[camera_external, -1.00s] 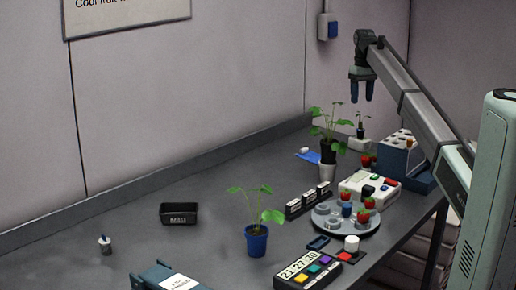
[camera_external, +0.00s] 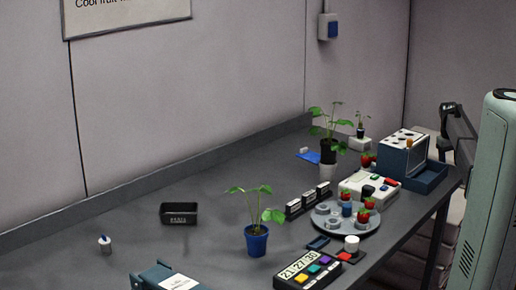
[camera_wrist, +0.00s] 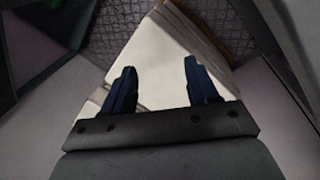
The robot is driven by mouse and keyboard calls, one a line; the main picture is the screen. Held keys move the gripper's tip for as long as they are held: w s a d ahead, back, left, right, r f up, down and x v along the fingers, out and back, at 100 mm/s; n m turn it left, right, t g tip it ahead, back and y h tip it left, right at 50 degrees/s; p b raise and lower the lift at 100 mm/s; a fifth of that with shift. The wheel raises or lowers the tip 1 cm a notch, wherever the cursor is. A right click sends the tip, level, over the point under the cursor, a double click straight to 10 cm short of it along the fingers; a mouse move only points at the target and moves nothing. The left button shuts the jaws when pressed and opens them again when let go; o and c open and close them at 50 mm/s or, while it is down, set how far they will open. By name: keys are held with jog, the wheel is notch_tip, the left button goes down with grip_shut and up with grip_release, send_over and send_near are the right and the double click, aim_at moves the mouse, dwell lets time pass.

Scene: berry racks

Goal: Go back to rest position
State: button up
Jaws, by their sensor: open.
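My gripper (camera_wrist: 161,88) is open and empty in the wrist view, its two dark blue fingers apart over a pale surface with nothing between them. In the external view my arm is folded back at the right, beside the table's right end. The fingers are hidden there, behind the blue-and-white rack or my own arm parts. The blue-and-white rack (camera_external: 402,155) stands at the table's right end with a small orange item on top. Red berries (camera_external: 364,215) sit on the round grey tray (camera_external: 330,231).
The grey table (camera_external: 135,218) holds a blue-potted plant (camera_external: 256,240), a white device (camera_external: 369,187), a clock with coloured buttons (camera_external: 308,270), a black bin (camera_external: 179,213) and a small bottle (camera_external: 105,245). The table's left middle is mostly clear.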

jog(key=s+d+f+m, duration=0.1)
jog(key=s+d+f, duration=0.8)
jog(key=s+d, duration=0.15)
jog(key=s+d+f, duration=0.1)
jog(key=s+f, duration=0.6)
jog(key=f, duration=0.3)
jog(key=s+a+f+g+y, duration=0.1)
jog(key=s+a+f+g, duration=0.2)
jog(key=s+a+f, duration=1.55)
jog(key=s+a+f+g, duration=0.1)
jog(key=s+a, duration=0.4)
jog(key=s, duration=0.5)
jog(key=s+a+f+g, duration=0.1)
jog(key=s+a+f, duration=0.1)
jog(key=s+a, duration=0.4)
jog(key=s+a+f+g+y, duration=0.1)
jog(key=s+a, duration=0.4)
jog(key=s, duration=0.8)
jog(key=shift+s+a+f+g, duration=0.2)
jog(key=shift+s+f+g, duration=0.1)
jog(key=shift+g, duration=0.3)
